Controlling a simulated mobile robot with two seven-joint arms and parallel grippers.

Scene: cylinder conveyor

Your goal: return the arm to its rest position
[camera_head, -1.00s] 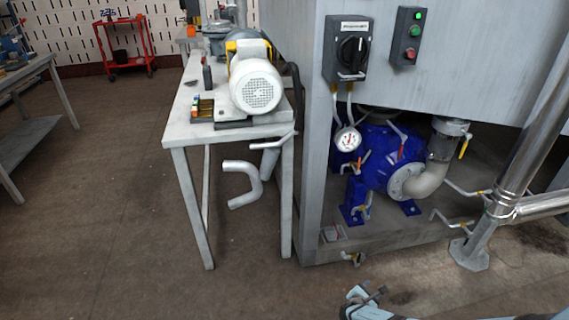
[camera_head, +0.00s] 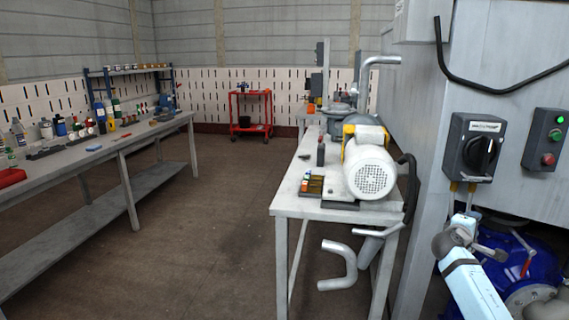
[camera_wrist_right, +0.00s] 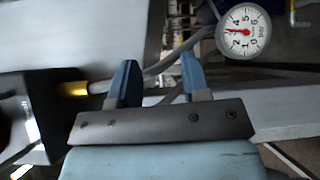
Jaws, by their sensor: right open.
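My right gripper (camera_head: 481,236) is at the lower right of the head view, in front of the grey machine cabinet, just below the black rotary switch box (camera_head: 474,147). In the right wrist view its two blue fingers (camera_wrist_right: 160,78) are spread, with nothing between them. A grey pipe or cable runs behind the fingers. A round dial gauge (camera_wrist_right: 243,31) is beyond them at the upper right, and a dark box (camera_wrist_right: 28,118) with a yellow fitting is at the left. My left gripper is in neither view.
A blue pump (camera_head: 520,262) stands behind my right arm, partly hidden. A grey table (camera_head: 283,203) with a white motor (camera_head: 370,172) stands left of the cabinet. A long workbench (camera_head: 122,142) is at the left, a red cart (camera_head: 250,112) at the back. The floor between is clear.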

